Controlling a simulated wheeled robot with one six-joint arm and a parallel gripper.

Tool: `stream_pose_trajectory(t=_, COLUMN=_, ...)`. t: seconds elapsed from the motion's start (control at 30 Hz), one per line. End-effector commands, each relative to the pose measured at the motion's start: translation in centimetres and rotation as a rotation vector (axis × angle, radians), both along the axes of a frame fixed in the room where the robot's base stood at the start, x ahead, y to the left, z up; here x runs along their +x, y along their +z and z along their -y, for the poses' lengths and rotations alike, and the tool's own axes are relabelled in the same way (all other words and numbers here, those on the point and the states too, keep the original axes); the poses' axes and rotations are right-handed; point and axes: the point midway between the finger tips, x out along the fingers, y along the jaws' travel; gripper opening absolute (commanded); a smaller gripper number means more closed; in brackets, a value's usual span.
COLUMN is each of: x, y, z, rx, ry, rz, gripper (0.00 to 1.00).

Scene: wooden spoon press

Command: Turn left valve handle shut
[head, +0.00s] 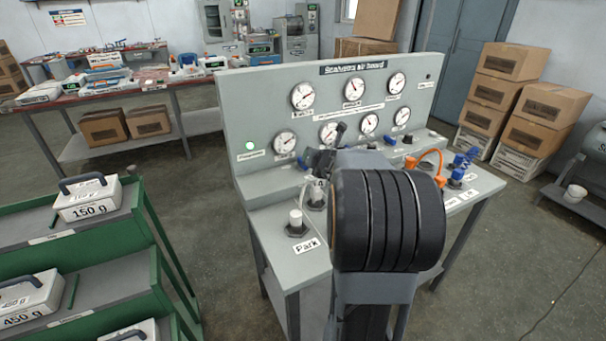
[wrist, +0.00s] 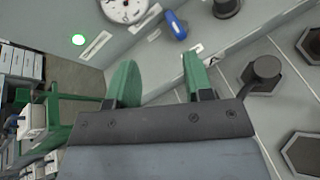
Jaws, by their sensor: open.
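A small blue valve handle (wrist: 175,25) sits on the grey panel in the wrist view, standing slightly tilted from vertical in the picture. It also shows at the left of the panel in the head view (head: 303,163), partly hidden beside my arm. My gripper (wrist: 160,80) has two green fingers spread apart with nothing between them. The handle is beyond the fingertips and not between them; I see no contact. In the head view my dark arm hides most of my gripper.
The gauge board (head: 330,84) carries several dials above a bench. A glowing green lamp (head: 250,145) is at its left. A white-topped post (head: 296,218) stands by the "Park" label (head: 307,245). An orange hose (head: 432,155) and blue fittings are at right. A green rack (head: 150,215) stands left.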

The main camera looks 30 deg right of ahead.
Motion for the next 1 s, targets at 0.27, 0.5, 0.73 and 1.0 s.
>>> stream_pose_trajectory(t=0.27, x=0.6, y=-4.4, z=2.7, rx=-0.33, ry=0.283, rz=-0.075, gripper=0.47)
stream_pose_trajectory(t=0.5, x=3.6, y=-5.9, z=3.0, rx=-0.361, ry=0.318, rz=-0.081, gripper=0.47)
stream_pose_trajectory(t=0.73, x=7.7, y=-7.6, z=3.6, rx=-0.36, ry=0.315, rz=-0.08, gripper=0.47)
stream_pose_trajectory(t=1.0, x=11.4, y=-9.0, z=4.1, rx=-0.359, ry=0.314, rz=-0.08, gripper=0.47)
